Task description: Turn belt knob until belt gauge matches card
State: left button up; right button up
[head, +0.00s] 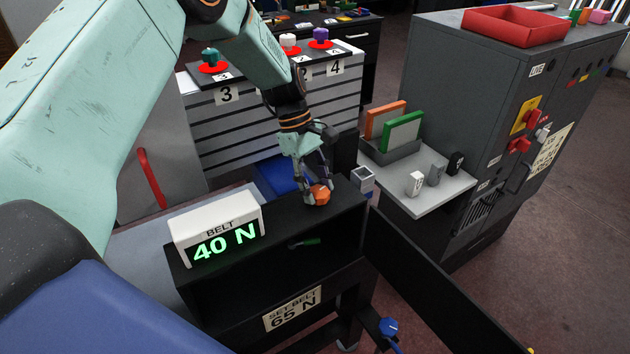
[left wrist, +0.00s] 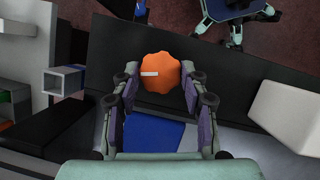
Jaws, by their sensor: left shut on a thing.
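The orange belt knob (head: 320,194) sits on top of the black cabinet. My left gripper (head: 317,183) is shut on it from above. In the left wrist view the lobed knob (left wrist: 162,73) lies between the two fingers, with its white mark pointing left. The belt gauge (head: 218,233) is a white box labelled BELT, and its green digits read 40 N. The card (head: 292,309) on the cabinet front reads SET BELT 65 N. My right gripper does not show.
A grey square tube (head: 362,179) stands by the cabinet's right end. A black panel (head: 440,285) extends from the cabinet's right side. A grey shelf (head: 425,190) with small blocks juts from the tall grey cabinet (head: 470,110). A blue bin (head: 282,175) lies behind the gripper.

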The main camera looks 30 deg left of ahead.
pick_arm(q)
jog(key=m+g, duration=0.1)
jog(key=m, duration=0.2)
jog(key=m+g+y, duration=0.1)
jog(key=m, duration=0.1)
jog(key=shift+w+d+m, duration=0.1)
jog(key=shift+d+m, duration=0.1)
jog(key=shift+m, duration=0.2)
jog(key=m+y, duration=0.1)
jog(key=m, duration=0.2)
jog(key=m+g+y, duration=0.1)
jog(key=m, duration=0.2)
jog(key=shift+d+f, duration=0.1)
jog(key=shift+d, duration=0.1)
jog(key=m+y, duration=0.2)
jog(key=m, duration=0.2)
jog(key=shift+d+m+p, duration=0.15)
jog(key=shift+m+p, duration=0.2)
jog(key=shift+m, duration=0.05)
jog(key=shift+m+y+p, duration=0.55)
jog(key=shift+m+y, duration=0.25)
jog(key=shift+m, duration=1.3)
jog(key=o, duration=1.2)
jog(key=shift+c, duration=0.2)
